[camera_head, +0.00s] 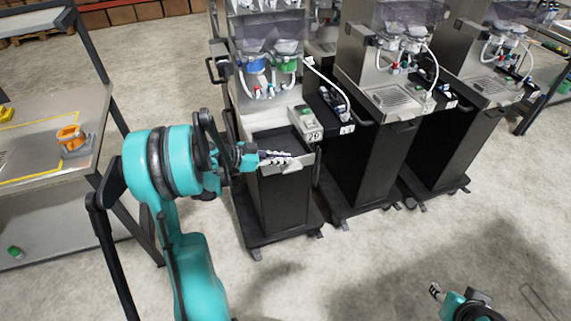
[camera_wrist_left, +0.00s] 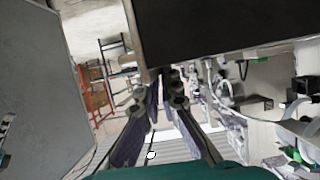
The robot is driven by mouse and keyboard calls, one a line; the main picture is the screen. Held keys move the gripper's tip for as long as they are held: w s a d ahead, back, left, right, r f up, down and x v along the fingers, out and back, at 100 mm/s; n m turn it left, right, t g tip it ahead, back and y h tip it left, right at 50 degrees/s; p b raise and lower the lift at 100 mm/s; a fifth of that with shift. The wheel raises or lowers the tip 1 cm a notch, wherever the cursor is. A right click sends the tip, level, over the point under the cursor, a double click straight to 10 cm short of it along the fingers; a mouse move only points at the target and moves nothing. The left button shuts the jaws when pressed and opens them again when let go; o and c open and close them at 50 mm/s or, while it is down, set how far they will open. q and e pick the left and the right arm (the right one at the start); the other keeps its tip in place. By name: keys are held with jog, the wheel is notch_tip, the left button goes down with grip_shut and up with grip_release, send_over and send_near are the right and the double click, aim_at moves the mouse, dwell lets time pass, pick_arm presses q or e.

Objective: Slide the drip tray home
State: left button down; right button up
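The drip tray (camera_head: 284,168) is a pale grey piece at the front of the nearest dispenser (camera_head: 265,60), below a dark recess (camera_head: 275,140); it sticks out over the black cabinet. My left gripper (camera_head: 292,157) lies across the tray's front in the head view, hiding part of it. In the left wrist view its two fingers (camera_wrist_left: 164,78) have a narrow gap with nothing visible between them. Whether they touch the tray I cannot tell. My right gripper (camera_head: 436,290) is low at the right, away from the dispensers; its finger opening is too small to judge.
Two more dispensers on black carts (camera_head: 370,160) stand to the right, close together. A steel table (camera_head: 40,130) with an orange item (camera_head: 72,138) stands at the left. A small green item (camera_head: 15,253) lies low at left. The floor in front is clear.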

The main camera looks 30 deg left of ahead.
pick_arm(q)
jog(key=shift+w+a+f, duration=0.15)
jog(key=shift+w+a, duration=1.5)
jog(key=shift+a, duration=0.3)
jog(key=shift+b, duration=0.35)
jog(key=shift+w+a, duration=0.9)
jog(key=shift+a, duration=0.15)
jog(key=shift+w+a, duration=0.85)
jog(key=shift+a, duration=0.2)
jog(key=c, duration=1.6)
grip_release()
jog(key=shift+c, duration=0.2)
